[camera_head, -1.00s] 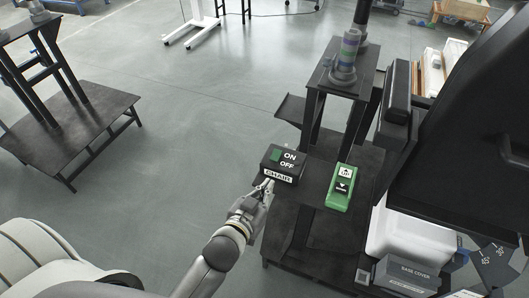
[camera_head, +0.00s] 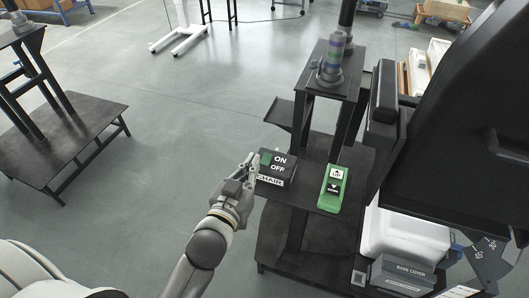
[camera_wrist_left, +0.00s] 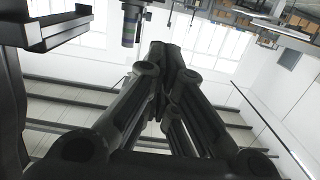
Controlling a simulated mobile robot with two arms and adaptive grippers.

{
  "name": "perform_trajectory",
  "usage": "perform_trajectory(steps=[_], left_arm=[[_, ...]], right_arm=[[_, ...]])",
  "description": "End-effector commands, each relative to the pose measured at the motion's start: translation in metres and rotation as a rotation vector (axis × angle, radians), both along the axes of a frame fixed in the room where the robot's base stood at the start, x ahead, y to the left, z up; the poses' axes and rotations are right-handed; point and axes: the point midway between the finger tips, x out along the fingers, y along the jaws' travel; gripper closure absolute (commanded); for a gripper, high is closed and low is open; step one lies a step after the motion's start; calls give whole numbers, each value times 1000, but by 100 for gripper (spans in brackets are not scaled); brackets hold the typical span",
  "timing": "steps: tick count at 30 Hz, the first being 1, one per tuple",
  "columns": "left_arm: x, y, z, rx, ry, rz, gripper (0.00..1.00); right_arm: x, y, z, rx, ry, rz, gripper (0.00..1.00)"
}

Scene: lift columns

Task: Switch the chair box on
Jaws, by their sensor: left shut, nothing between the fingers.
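The fingertips hide part of the box's left edge and label. In the left wrist view the closed fingers (camera_wrist_left: 172,65) point up, and the box is not identifiable. My right gripper is not in view.
A green box with two black-and-white buttons (camera_head: 332,187) lies right of the chair box. A column with a banded top (camera_head: 333,65) rises behind. A large black panel (camera_head: 450,130) fills the right side. Open floor (camera_head: 170,120) lies to the left.

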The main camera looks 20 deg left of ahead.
Motion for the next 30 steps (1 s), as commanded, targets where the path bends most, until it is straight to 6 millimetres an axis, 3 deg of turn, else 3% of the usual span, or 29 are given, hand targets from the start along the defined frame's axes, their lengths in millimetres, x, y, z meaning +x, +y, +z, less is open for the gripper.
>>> perform_trajectory(steps=[15,21,30], left_arm=[[89,-3,-7,2,1,0,100],[90,-3,-38,0,2,1,100],[91,-3,-47,1,1,0,100]], right_arm=[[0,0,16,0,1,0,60],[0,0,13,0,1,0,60],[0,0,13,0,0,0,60]])
